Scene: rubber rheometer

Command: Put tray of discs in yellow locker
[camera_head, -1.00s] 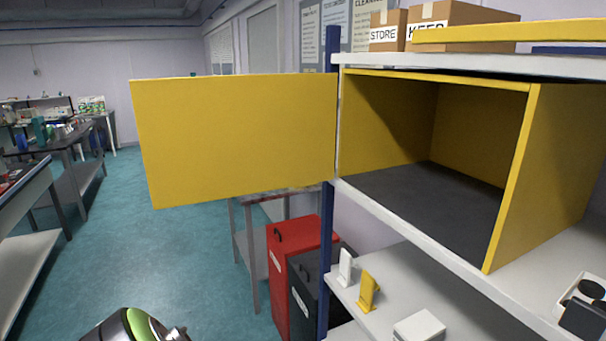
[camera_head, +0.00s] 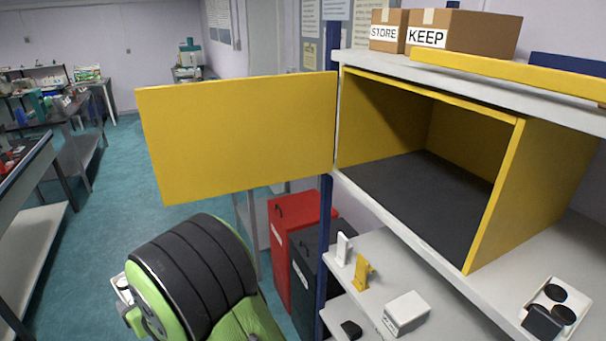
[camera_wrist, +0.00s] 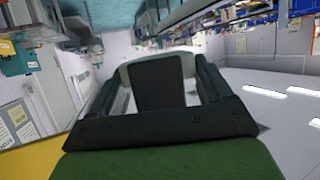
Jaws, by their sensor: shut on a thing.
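The yellow locker (camera_head: 535,195) stands on a shelf at the right of the head view, with its door (camera_head: 240,135) swung wide open to the left. Its dark floor (camera_head: 415,195) is bare where visible. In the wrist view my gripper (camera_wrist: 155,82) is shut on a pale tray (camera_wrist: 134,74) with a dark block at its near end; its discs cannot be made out. In the head view a small white part of it (camera_head: 122,286) shows past my green-and-black arm, low and left of the locker. My gripper's fingers are hidden there.
Another white tray with black discs (camera_head: 566,314) sits on the shelf right of the locker. A blue post (camera_head: 327,235) stands by the door hinge. White and yellow holders (camera_head: 362,272) and a white box (camera_head: 406,313) occupy the lower shelf. Red and black bins (camera_head: 292,235) stand behind.

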